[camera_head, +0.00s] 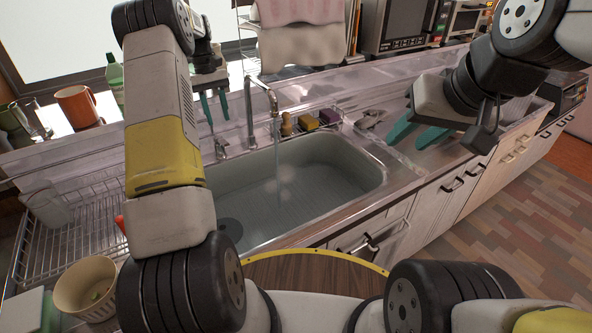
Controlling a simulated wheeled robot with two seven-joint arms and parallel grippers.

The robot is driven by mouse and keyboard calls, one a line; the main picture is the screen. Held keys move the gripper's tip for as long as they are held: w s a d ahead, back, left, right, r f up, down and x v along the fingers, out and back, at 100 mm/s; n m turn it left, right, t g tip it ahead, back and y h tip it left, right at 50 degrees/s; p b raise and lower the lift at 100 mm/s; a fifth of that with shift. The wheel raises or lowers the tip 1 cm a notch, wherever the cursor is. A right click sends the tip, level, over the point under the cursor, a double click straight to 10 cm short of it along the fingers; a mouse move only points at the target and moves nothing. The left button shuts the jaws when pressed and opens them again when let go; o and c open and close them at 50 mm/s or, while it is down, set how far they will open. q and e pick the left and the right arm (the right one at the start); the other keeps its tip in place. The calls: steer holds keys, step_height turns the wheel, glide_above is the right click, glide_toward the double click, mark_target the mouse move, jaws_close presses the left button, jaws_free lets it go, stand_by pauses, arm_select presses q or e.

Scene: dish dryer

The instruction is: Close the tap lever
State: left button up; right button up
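The metal tap (250,112) stands at the back edge of the sink (345,205), its spout curving over the basin. A thin stream of water (278,150) runs from the spout. A small metal fitting (221,148), possibly the tap lever, stands left of the tap's base. My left gripper (217,116) points down left of the tap, above this fitting and apart from it. Its teal fingers are separated and empty. My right gripper (415,137) is over the counter right of the sink, with its teal fingers spread and nothing between them.
A wire dish rack (75,235) stands left of the sink, with a beige cup (88,289) in front. A sponge (305,122) and a brown bottle (286,124) sit behind the basin. An orange mug (78,106) and green bottle (115,80) stand by the window.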

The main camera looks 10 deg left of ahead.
mark_target(224, 142)
arm_select(q)
steer(key=c, duration=0.3)
steer(key=r+t+y, duration=0.1)
steer(key=r, duration=0.1)
steer(key=s+d+r+t+y, duration=0.1)
steer(key=r, duration=0.2)
steer(key=s+r+t, duration=0.1)
steer(key=r, duration=0.1)
steer(key=shift+d+r+y, duration=0.2)
steer(key=shift+d+y, duration=0.1)
steer(key=shift+y, duration=0.1)
jaws_close()
steer(key=shift+t, duration=0.5)
step_height(224, 142, down, 12)
steer(key=shift+a+r, duration=0.1)
steer(key=shift+r, duration=0.05)
steer(key=shift+s+f, duration=0.15)
steer(key=shift+f, duration=0.4)
